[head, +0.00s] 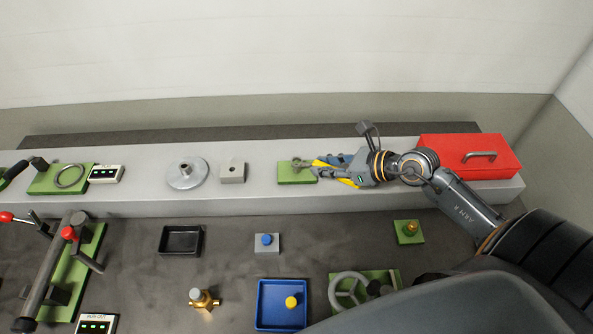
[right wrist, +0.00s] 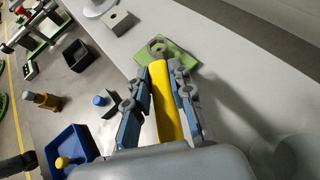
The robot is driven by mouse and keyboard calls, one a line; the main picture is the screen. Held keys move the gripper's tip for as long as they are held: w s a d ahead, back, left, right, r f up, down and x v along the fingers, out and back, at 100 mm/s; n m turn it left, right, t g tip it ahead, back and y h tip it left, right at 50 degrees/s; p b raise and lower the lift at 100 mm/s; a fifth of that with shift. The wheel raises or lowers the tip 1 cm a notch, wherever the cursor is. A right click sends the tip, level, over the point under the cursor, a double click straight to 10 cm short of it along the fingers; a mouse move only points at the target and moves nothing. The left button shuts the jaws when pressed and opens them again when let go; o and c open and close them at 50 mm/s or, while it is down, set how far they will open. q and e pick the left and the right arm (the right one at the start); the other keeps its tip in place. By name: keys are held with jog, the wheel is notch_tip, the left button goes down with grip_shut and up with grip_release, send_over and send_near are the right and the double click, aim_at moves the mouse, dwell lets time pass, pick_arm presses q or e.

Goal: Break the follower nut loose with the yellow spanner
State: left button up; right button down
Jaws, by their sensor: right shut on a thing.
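My right gripper (head: 333,167) is shut on the yellow spanner (right wrist: 167,108), with a finger on each side of its yellow handle in the right wrist view. The spanner also shows in the head view (head: 348,183), partly covered by the fingers. Its grey head end reaches over a green plate (right wrist: 181,53), which lies on the raised grey ledge in the head view (head: 297,179). A grey ring-like or hexagonal shape (right wrist: 157,45) shows there. I cannot tell the follower nut from the spanner's head, nor whether they are engaged. My left gripper is not in view.
A red toolbox (head: 465,150) stands right of my right gripper on the ledge (head: 140,202). A grey block (head: 232,172) and round flanged part (head: 187,174) sit to the left. Below are a blue tray (head: 268,318), black tray (head: 181,240) and handwheel (head: 348,289).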

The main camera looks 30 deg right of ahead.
jog(key=shift+r+p, duration=1.1)
jog(key=shift+r, duration=0.3)
